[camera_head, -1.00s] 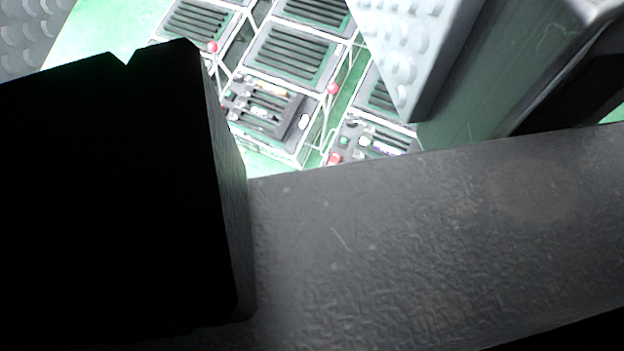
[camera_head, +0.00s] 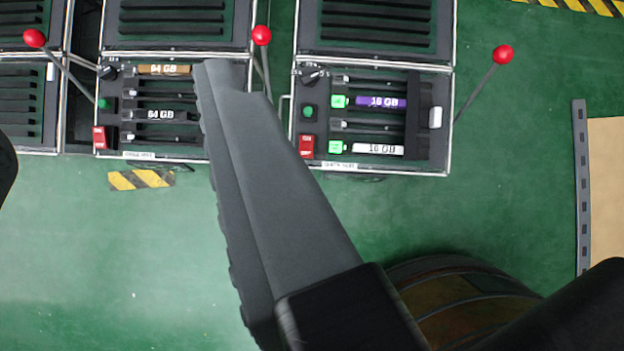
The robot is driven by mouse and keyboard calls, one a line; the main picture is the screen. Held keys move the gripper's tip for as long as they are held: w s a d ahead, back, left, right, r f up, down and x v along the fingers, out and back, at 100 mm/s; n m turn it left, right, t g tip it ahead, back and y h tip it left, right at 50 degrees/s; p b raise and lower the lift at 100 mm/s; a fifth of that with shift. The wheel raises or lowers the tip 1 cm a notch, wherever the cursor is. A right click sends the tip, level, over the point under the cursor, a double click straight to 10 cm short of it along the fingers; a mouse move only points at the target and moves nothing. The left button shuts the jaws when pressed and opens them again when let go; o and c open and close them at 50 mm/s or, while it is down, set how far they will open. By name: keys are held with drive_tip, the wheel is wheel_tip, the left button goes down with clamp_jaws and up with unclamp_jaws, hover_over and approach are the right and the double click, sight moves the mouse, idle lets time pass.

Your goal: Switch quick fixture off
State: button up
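Two fixtures with black slotted boards, a left one (camera_head: 122,158) and a right one (camera_head: 395,168), sit at the top of the view. Each has a front label too small to read surely, so I cannot tell which is the quick fixture. Red-ball levers show at the far left (camera_head: 35,38), between the fixtures (camera_head: 261,35) and right of the right fixture (camera_head: 503,54). The right lever tilts up and right. My gripper (camera_head: 228,80) reaches up from below, its tip overlapping the left fixture's right edge. Its opening is not clear, and nothing shows held.
Each fixture has a red rocker switch, left (camera_head: 99,138) and right (camera_head: 306,146), a green button and a black knob. The green floor (camera_head: 130,270) below is mostly clear. A tan panel with a grey edge (camera_head: 581,190) stands at the right.

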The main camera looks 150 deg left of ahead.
wheel_tip(320, 180, down, 15)
drive_tip(key=m+g, duration=0.1)
drive_tip(key=g, duration=0.2)
drive_tip(key=m+g+h, duration=0.1)
drive_tip(key=g+h, duration=0.1)
drive_tip(key=g, duration=0.1)
approach(306, 146)
drive_tip(key=x, duration=0.7)
drive_tip(key=shift+f, duration=0.2)
drive_tip(key=c, duration=1)
